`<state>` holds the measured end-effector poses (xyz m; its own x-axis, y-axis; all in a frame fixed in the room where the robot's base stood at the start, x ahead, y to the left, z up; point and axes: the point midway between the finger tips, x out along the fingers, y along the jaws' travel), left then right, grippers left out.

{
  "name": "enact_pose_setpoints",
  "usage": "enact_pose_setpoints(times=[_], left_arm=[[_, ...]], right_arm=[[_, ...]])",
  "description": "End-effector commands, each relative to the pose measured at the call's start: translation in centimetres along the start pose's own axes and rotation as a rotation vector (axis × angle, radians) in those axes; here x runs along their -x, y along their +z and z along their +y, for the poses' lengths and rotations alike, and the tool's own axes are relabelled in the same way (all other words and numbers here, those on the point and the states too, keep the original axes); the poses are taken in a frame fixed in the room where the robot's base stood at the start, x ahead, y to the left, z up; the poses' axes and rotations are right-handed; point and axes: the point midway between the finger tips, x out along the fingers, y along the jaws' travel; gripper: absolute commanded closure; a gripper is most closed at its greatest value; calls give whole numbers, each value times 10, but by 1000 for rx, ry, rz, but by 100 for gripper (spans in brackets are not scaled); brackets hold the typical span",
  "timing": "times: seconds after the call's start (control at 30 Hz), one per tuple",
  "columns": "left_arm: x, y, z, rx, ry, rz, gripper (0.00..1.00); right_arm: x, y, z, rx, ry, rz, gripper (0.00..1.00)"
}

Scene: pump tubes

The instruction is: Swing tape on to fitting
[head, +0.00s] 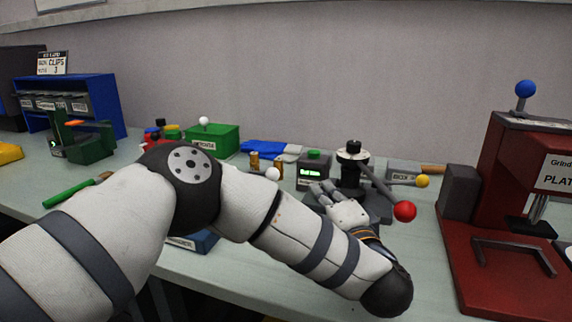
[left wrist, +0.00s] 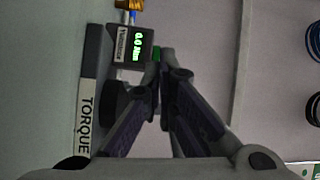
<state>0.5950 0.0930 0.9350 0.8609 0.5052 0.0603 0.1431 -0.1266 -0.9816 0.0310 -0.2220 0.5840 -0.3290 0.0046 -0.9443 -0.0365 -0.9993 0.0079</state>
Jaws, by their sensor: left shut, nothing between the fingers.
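A black post fixture (head: 352,172) stands on a dark base, with a pale band around its upper part. A lever with a red ball (head: 405,211) and one with a yellow ball (head: 422,181) reach out to its right. I cannot tell which part is the tape or the fitting. My left gripper (head: 322,192) is shut and empty, just left of the post; whether it touches is unclear. In the left wrist view the shut fingers (left wrist: 166,62) point toward a small display box (left wrist: 130,46). This box (head: 313,172) stands behind the gripper in the head view.
A red press (head: 500,190) with a blue-ball lever stands at the right. A green box (head: 212,140), blue cloth (head: 263,147) and small brass cylinders (head: 255,161) lie behind my arm. A blue rack (head: 70,95) stands far left. My left arm covers the table's middle.

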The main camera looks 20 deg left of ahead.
Motion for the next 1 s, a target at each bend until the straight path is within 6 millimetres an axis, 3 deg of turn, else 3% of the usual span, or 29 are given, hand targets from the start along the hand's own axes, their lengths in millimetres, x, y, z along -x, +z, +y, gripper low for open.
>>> enact_pose_setpoints(times=[0.47,0.93,1.0], left_arm=[[-5,0,1,1,1,0,100],[-100,2,5,0,4,-4,100],[-98,11,-2,-2,1,1,100]], right_arm=[[-1,1,0,0,1,-4,60],[-22,9,1,1,3,-52,60],[-12,6,1,1,2,-31,60]])
